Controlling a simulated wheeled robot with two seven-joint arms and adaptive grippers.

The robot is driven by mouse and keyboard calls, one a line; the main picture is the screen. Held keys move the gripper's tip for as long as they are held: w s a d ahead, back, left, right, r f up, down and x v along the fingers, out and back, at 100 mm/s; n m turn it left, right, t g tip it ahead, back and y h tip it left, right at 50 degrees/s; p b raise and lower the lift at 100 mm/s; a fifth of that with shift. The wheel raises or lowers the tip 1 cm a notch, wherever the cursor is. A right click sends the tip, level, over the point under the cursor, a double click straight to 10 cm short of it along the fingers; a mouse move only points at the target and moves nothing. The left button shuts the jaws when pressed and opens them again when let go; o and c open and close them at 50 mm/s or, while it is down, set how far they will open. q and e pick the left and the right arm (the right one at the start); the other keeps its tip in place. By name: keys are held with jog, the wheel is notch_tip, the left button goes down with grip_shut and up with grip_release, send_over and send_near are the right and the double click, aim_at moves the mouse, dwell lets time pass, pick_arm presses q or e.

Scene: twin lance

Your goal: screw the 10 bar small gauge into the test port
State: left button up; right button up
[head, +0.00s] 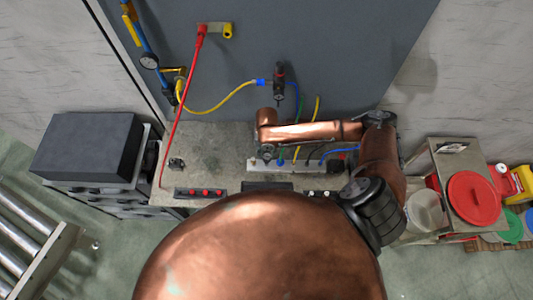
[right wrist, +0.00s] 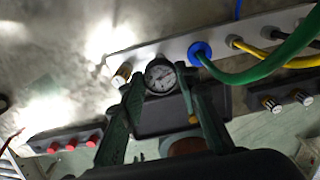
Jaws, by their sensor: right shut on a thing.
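My right gripper (head: 266,151) is over the left part of a pale rail (head: 300,166) on the bench. In the right wrist view, its two dark fingers stand on either side of a small round gauge (right wrist: 160,75) with a white dial, and are shut on it. The gauge is in front of the rail (right wrist: 175,48); I cannot tell whether it touches a port. A brass fitting (right wrist: 122,76) sits at the rail's left end, beside the left finger. The dial's range is too small to read. My left gripper is not in view.
A green hose with a blue collar (right wrist: 200,53) and a yellow hose (right wrist: 262,52) leave the rail to the right of the gauge. Red knobs (head: 207,192) line the bench front. A red hose (head: 182,95) hangs at left. The bench's left part (head: 215,145) is mostly clear.

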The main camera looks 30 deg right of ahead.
aim_at(267, 156)
jog(key=shift+f+b, duration=0.6)
jog(key=shift+f, duration=0.65)
jog(key=o, duration=1.2)
notch_tip(267, 156, up, 12)
jog(key=shift+c, duration=0.5)
